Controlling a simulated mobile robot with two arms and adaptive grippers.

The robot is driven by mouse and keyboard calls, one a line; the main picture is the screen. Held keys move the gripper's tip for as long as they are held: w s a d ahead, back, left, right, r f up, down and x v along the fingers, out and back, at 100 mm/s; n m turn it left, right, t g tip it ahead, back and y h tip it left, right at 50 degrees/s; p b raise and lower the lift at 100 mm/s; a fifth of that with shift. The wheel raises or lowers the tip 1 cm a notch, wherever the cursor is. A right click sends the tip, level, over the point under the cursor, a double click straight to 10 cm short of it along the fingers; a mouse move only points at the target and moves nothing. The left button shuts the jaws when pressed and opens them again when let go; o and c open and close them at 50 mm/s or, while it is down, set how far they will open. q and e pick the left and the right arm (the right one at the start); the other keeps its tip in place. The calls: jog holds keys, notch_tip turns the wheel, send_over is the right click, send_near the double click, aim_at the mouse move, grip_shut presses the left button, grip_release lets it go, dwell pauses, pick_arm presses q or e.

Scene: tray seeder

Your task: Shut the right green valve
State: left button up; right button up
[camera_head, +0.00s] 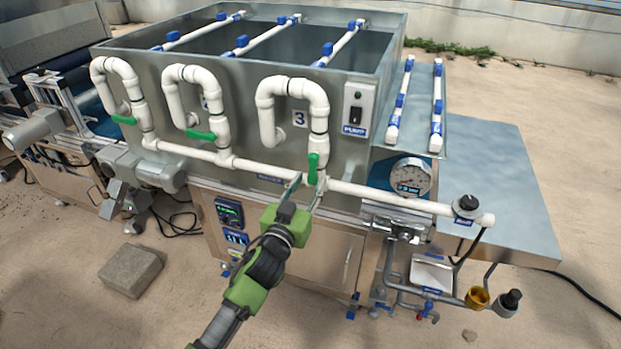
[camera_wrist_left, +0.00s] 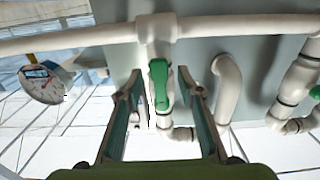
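The right green valve (camera_head: 313,168) sits on the white pipe below the loop marked 3. Its handle is upright, in line with the pipe. My left gripper (camera_head: 308,186) is open, with its fingertips just below and around the handle's lower part. In the left wrist view, the green handle (camera_wrist_left: 158,85) shows between the two spread fingers (camera_wrist_left: 160,84), with a gap on each side. I see no grip on it. My right gripper is not in view.
Two other green valves, the middle one (camera_head: 201,135) and the left one (camera_head: 124,119), have handles across their pipes. A white horizontal pipe (camera_head: 385,197) runs beside the gripper. A pressure gauge (camera_head: 410,177) and a pump switch (camera_head: 355,115) are to the right.

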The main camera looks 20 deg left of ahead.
pick_arm(q)
jog(key=shift+w+d, duration=0.1)
jog(key=shift+w, duration=0.75)
jog(key=shift+c, duration=0.3)
grip_shut()
jog(key=shift+a+m, duration=0.2)
jog(key=shift+m, duration=0.1)
jog(key=a+r+m+p, duration=0.5)
jog(key=m+p, duration=0.1)
jog(key=m, duration=1.1)
jog(key=shift+a+r+p, duration=0.2)
jog(key=shift+r+p, duration=0.1)
jog(key=shift+p, duration=0.05)
jog(key=shift+m, duration=0.3)
